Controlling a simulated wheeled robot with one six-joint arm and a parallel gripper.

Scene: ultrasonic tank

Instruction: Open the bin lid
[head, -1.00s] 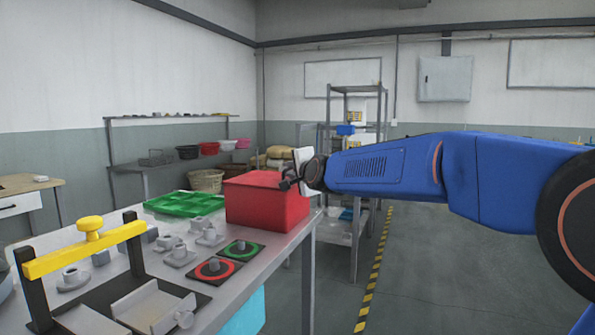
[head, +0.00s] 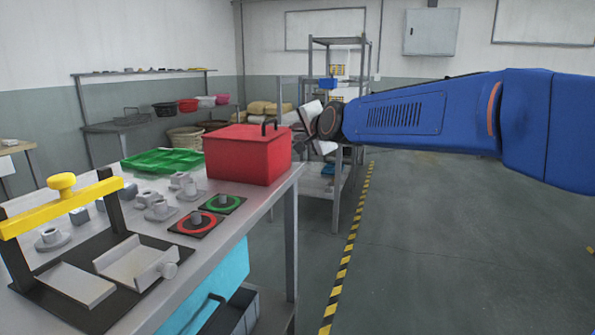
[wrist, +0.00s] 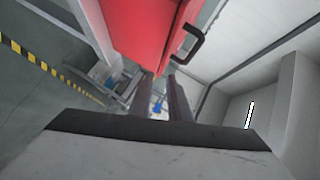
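The red bin (head: 236,162) stands on the steel table's far right corner, with its red lid (head: 235,133) down. A black loop handle (head: 269,123) rises at the lid's right side. My gripper (head: 297,124) is just right of the bin at about lid height, apart from the handle. In the wrist view, the bin's red side (wrist: 135,30) fills the top middle and the handle (wrist: 187,45) sticks out to its right. My two dark fingers (wrist: 160,97) point towards the bin with a narrow gap and nothing seen between them.
A green tray (head: 165,161), grey parts and red and green ringed buttons (head: 196,222) share the steel table (head: 215,246). A yellow-handled fixture (head: 62,204) stands in front. A metal shelf rack (head: 337,110) is behind my gripper. The floor right of the yellow-black stripe (head: 346,265) is clear.

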